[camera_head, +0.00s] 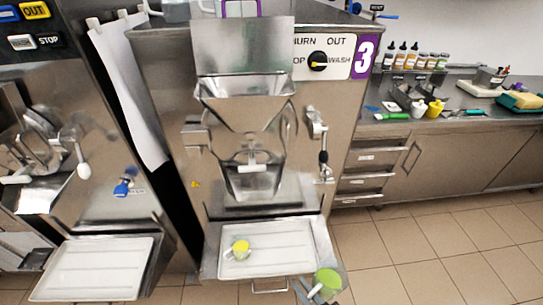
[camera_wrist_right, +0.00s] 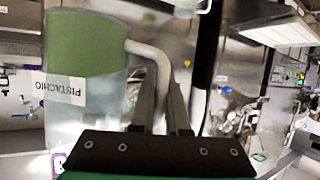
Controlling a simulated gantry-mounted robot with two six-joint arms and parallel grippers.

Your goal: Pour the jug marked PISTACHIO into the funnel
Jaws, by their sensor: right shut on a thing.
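The jug marked PISTACHIO (camera_wrist_right: 85,112) shows in the right wrist view, see-through with green inside and a white label. In the head view the jug (camera_head: 328,279) is at the bottom, just right of the machine's lower shelf, with green showing in its mouth. My right gripper (camera_wrist_right: 168,92) is shut on the jug's pale handle (camera_wrist_right: 150,52); in the head view the gripper (camera_head: 311,291) is at the bottom edge. The steel funnel (camera_head: 245,108) sits high on the front of machine 3, well above and left of the jug. My left gripper is not in view.
A small jug with yellow contents (camera_head: 238,250) stands on the white tray (camera_head: 285,262) below the machine. Another machine with a white tray (camera_head: 90,270) is at the left. A counter (camera_head: 430,118) with bottles and yellow cups is at the back right. Floor tiles are clear.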

